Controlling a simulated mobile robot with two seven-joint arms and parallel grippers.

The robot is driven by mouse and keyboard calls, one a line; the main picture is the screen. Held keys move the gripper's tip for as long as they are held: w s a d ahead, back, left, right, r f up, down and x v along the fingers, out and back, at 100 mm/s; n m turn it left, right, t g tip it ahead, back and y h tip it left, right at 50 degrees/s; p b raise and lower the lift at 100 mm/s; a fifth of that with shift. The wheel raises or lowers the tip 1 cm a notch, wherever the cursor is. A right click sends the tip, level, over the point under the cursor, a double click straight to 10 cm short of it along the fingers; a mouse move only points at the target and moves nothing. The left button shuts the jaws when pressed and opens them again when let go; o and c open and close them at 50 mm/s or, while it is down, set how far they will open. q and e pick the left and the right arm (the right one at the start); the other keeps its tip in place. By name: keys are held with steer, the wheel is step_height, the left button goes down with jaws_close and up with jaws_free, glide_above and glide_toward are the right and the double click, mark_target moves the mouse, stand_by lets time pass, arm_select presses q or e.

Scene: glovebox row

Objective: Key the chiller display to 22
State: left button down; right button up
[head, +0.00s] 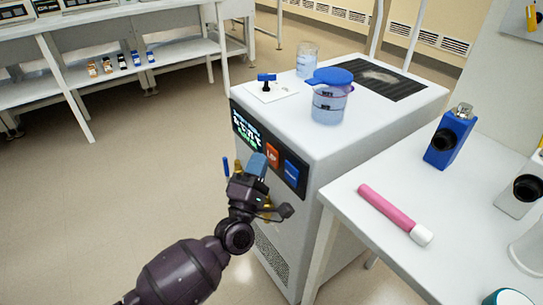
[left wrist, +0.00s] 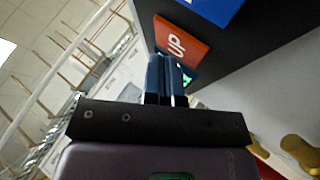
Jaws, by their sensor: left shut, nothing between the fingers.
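The chiller (head: 330,170) is a white cabinet with a dark control panel on its front. Its display (head: 245,132) shows small white and green characters that I cannot read. An orange UP button (head: 272,155) and a blue button (head: 291,172) sit to the right of the display. My left gripper (head: 257,164) is shut and empty, its blue fingertips in front of the panel by the UP button's lower left. In the left wrist view, the shut fingers (left wrist: 166,75) lie close beside the UP button (left wrist: 181,42); I cannot tell whether they touch. The right gripper is not in view.
A white bench (head: 350,220) at right holds a pink tube (head: 390,210) and a blue device (head: 448,140). Open floor lies left.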

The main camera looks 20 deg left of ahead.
arm_select(q)
steer(key=shift+w+d, duration=0.2)
steer(key=shift+w, duration=0.1)
stand_by(0.9)
steer(key=shift+s, duration=0.1)
steer(key=shift+s+a, duration=0.5)
steer(key=shift+s, duration=0.1)
steer(key=shift+s+a+p, duration=0.2)
steer(key=shift+s+a, duration=0.6)
steer(key=shift+s, duration=0.2)
steer(key=shift+s+a+p, duration=0.2)
steer(key=shift+s+a, duration=0.55)
steer(key=shift+s, duration=0.2)
